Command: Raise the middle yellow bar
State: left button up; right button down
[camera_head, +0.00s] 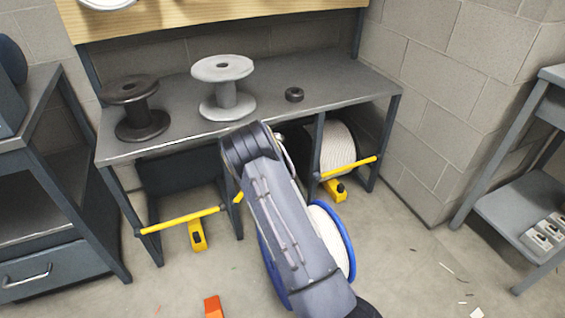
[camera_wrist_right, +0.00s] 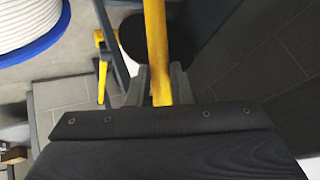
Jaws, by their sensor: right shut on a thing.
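Under the bench, the left yellow bar (camera_head: 180,220) and the right yellow bar (camera_head: 349,169) lie across the bay fronts. Between them, a short yellow end of the middle bar (camera_head: 238,198) shows; my right arm hides the rest. In the right wrist view my right gripper (camera_wrist_right: 160,88) is shut on a yellow bar (camera_wrist_right: 156,45), which runs between its two fingers. From where the arm reaches, this looks like the middle bar. The head view does not show the right gripper's fingers. My left gripper is in no view.
A blue-rimmed reel of white rope (camera_head: 335,238) stands behind my right arm; a blue-rimmed reel also shows in the wrist view (camera_wrist_right: 30,28). Dark and grey spools (camera_head: 222,70) stand on the bench (camera_head: 175,95). Yellow blocks (camera_head: 197,237) and an orange piece (camera_head: 213,307) lie on the floor.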

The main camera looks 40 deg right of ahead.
jog(key=w+a+r+h+b, duration=0.1)
jog(key=a+r+h+b, duration=0.1)
jog(key=a, duration=0.3)
jog(key=w+a+r+n+h+b, duration=0.1)
jog(key=w+a+r+h+b, duration=0.1)
jog(key=a, duration=0.4)
jog(key=shift+w+n+g+h+b, duration=0.3)
jog(key=shift+h+b, duration=0.1)
jog(key=shift+b, duration=0.05)
jog(key=shift+a, duration=0.1)
jog(key=c, duration=1.3)
grip_release()
jog(key=p+v, duration=0.2)
jog(key=v, duration=0.5)
jog(key=shift+a+r, duration=0.25)
jog(key=shift+s, duration=0.1)
